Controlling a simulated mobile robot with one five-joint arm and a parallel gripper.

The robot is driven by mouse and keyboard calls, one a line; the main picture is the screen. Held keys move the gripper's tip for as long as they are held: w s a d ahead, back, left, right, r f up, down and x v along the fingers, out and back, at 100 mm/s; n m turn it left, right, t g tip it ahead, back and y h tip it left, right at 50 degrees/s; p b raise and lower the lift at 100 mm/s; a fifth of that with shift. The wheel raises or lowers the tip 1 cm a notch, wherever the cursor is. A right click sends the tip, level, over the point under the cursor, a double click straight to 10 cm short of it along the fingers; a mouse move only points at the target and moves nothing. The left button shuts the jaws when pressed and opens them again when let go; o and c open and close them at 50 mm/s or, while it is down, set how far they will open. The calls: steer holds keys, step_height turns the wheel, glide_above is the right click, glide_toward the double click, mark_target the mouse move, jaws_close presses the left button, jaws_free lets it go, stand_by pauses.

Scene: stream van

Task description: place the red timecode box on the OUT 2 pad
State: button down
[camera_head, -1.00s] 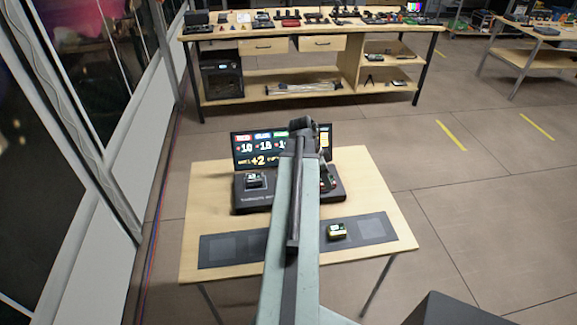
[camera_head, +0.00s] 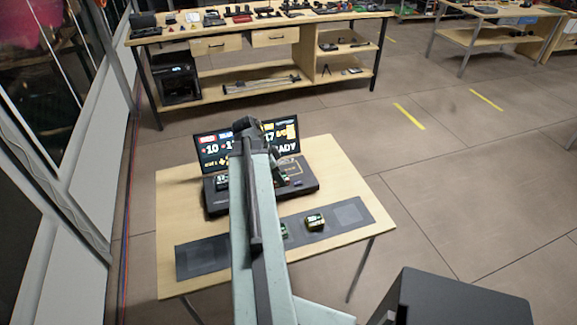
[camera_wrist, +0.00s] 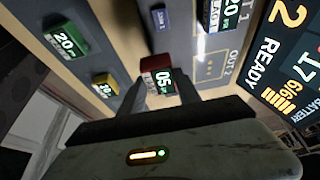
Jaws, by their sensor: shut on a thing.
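The red timecode box (camera_wrist: 155,64), its display reading 05, is between the two fingers of my gripper (camera_wrist: 158,92) in the wrist view. My gripper is shut on it. The OUT 2 pad (camera_wrist: 212,68) is a grey marked patch on the dark dock, just right of the box and apart from it in the picture. I cannot tell the box's height above the dock. In the head view my arm covers part of the dock (camera_head: 308,186), and the red box cannot be made out clearly.
A green box (camera_wrist: 66,40) and a yellow box (camera_wrist: 105,84) sit on the grey mat (camera_head: 192,262). A box (camera_wrist: 222,13) stands near the OUT 1 label. A small blue item (camera_wrist: 160,18) lies near the dock's edge. A lit screen (camera_head: 212,150) stands behind the dock.

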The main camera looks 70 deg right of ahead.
steer(key=d, duration=0.8)
steer(key=w+d+f+b, duration=0.1)
steer(key=d, duration=0.3)
steer(key=shift+d+f, duration=0.1)
steer(key=shift+d, duration=0.15)
steer(key=f+b, duration=0.4)
steer(key=shift+d, duration=0.25)
steer(key=shift+r, duration=0.25)
steer(key=shift+f, duration=0.2)
steer(key=c, duration=0.9)
jaws_free()
steer(key=shift+o, duration=0.2)
steer(key=shift+r, duration=0.15)
